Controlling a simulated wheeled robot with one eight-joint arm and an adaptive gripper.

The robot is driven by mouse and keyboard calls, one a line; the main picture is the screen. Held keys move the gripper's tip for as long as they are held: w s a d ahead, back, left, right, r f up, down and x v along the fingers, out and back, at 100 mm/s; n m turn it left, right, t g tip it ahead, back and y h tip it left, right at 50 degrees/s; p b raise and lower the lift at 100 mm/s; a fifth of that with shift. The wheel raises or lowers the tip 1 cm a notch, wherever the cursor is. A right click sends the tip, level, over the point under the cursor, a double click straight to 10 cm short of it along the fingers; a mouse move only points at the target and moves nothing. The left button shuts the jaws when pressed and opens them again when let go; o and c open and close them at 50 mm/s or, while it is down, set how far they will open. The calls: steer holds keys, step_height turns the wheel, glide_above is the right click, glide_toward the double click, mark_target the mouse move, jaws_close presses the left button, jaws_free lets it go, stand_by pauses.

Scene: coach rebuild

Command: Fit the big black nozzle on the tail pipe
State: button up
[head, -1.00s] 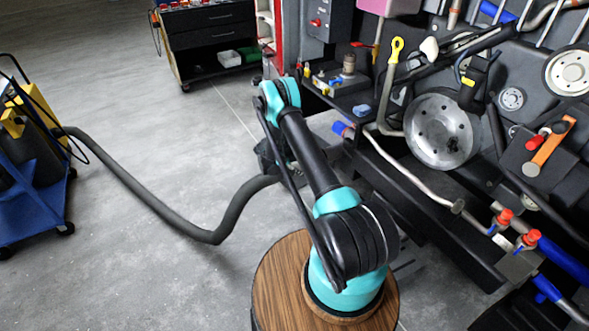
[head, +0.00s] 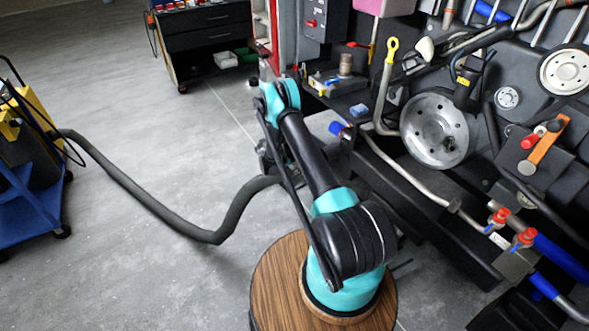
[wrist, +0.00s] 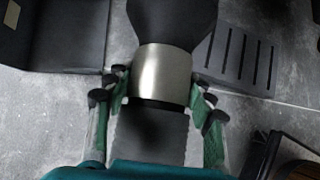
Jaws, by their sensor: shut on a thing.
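The big black nozzle (wrist: 172,20) flares away from me at the top of the wrist view. A shiny metal collar (wrist: 163,72) sits behind it, with a dark ribbed hose part below. My gripper (wrist: 160,92) is shut around this collar, fingers on both sides. In the head view my arm hides most of the gripper and nozzle, and the grey hose (head: 150,206) runs from them to the left. A bent silver pipe (head: 405,176) runs along the machine at the right; I cannot tell whether it is the tail pipe. No pipe touches the nozzle's visible part.
A blue cart (head: 28,205) with yellow parts stands at the left edge. A black drawer cabinet (head: 208,40) stands at the back. The dark machine wall with a round metal disc (head: 436,130) fills the right. Open grey floor lies between cart and arm.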

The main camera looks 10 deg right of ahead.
steer(key=o, duration=1.9)
steer(key=shift+v, duration=4)
steer(key=shift+r, duration=0.1)
